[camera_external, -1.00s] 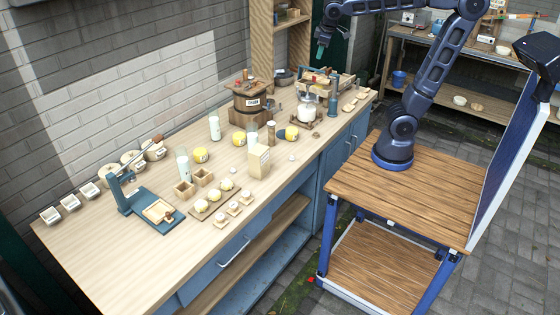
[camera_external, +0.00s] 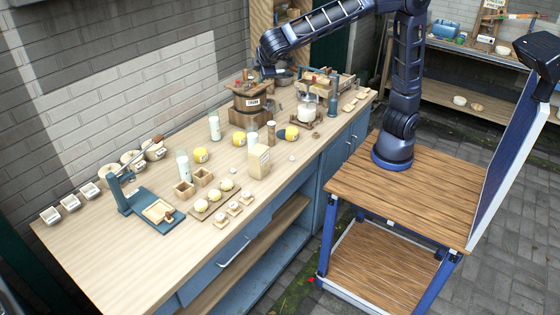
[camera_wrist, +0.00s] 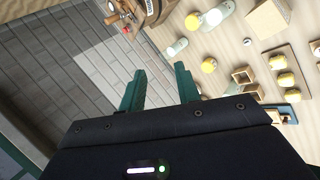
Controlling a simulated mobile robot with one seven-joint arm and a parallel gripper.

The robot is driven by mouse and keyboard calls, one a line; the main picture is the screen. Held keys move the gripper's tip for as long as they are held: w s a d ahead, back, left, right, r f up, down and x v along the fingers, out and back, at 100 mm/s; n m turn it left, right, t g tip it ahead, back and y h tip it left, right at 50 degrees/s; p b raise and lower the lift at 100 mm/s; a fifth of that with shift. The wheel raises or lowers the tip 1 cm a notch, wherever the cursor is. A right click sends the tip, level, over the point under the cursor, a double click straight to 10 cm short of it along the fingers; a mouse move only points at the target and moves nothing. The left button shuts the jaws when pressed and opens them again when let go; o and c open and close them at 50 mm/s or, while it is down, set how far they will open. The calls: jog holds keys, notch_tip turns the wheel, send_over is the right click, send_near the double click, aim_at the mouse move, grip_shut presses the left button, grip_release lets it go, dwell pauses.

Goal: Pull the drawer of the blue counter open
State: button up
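The blue counter (camera_external: 172,302) with a pale wood top runs along the brick wall in the external view. Its drawer (camera_external: 228,262) is on the front face at the lower middle and looks shut, with a light bar handle (camera_external: 234,252). My gripper shows in the wrist view (camera_wrist: 160,88) with two green fingers apart and nothing between them. In the external view my arm's end is above the far part of the counter, near the wooden churn, well away from the drawer; the fingers are hard to make out there.
The wooden churn (camera_external: 250,105), a glass jar (camera_external: 307,110), yellow cheeses (camera_external: 200,155), bottles, a carton (camera_external: 258,161) and a blue press (camera_external: 140,200) crowd the counter top. My wooden-decked base stands right of the counter. Paved floor lies between them near the front.

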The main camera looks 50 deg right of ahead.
jog(key=s+a+f+n+t, duration=0.1)
jog(key=s+a+t, duration=0.1)
jog(key=s+a, duration=0.35)
jog(key=s+a+n+t+y, duration=0.1)
jog(key=s+a+n, duration=0.1)
jog(key=a, duration=0.7)
jog(key=s+a+f+n+t, duration=0.1)
jog(key=s+a+t, duration=0.1)
jog(key=s+a, duration=0.35)
jog(key=s+a+n+t+y, duration=0.3)
jog(key=s+a, duration=1.2)
jog(key=a, duration=0.1)
notch_tip(320, 180, down, 51)
jog(key=x, duration=1.1)
grip_shut()
jog(key=shift+s, duration=0.1)
